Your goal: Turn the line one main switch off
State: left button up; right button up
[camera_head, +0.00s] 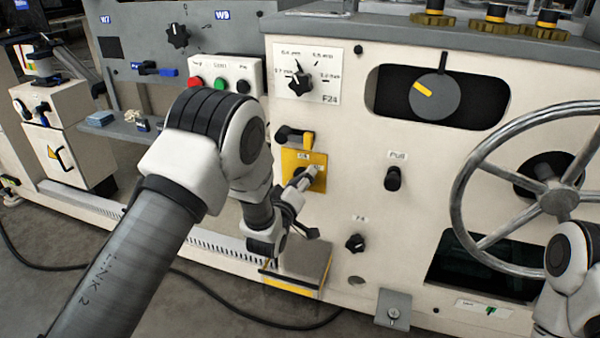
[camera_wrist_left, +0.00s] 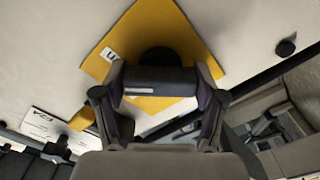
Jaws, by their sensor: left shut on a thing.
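The main switch is on a yellow plate (camera_head: 290,160) on the cream machine front, just right of centre in the head view. In the left wrist view the yellow plate (camera_wrist_left: 195,45) fills the upper middle, tilted, with a partly hidden white label. The switch's black round base (camera_wrist_left: 158,57) shows behind the fingers. My left gripper (camera_head: 305,181) is at the plate, shut on the switch handle. In the wrist view the gripper (camera_wrist_left: 160,88) spans a dark bar in front of the base. The fingers hide most of the handle, so its exact angle is unclear. My right gripper is out of view.
A black-and-yellow lever (camera_head: 297,136) is just above the plate. A black knob (camera_head: 392,178) and a large handwheel (camera_head: 557,202) are to the right. A box with red, green and black buttons (camera_head: 222,80) is at upper left. A small ledge (camera_head: 303,262) projects below.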

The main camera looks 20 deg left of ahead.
pick_arm(q)
jog(key=n+p, duration=0.3)
jog(key=n, duration=0.2)
jog(key=shift+r+n+p, duration=0.15)
jog(key=shift+n+p, duration=0.15)
jog(key=shift+p, duration=0.1)
jog(key=shift+n+p, duration=0.9)
jog(key=shift+n, duration=0.7)
jog(key=shift+f, duration=0.2)
jog(key=o, duration=1.1)
jog(key=shift+o, duration=0.2)
jog(key=s, duration=1.2)
jog(key=shift+a, duration=0.25)
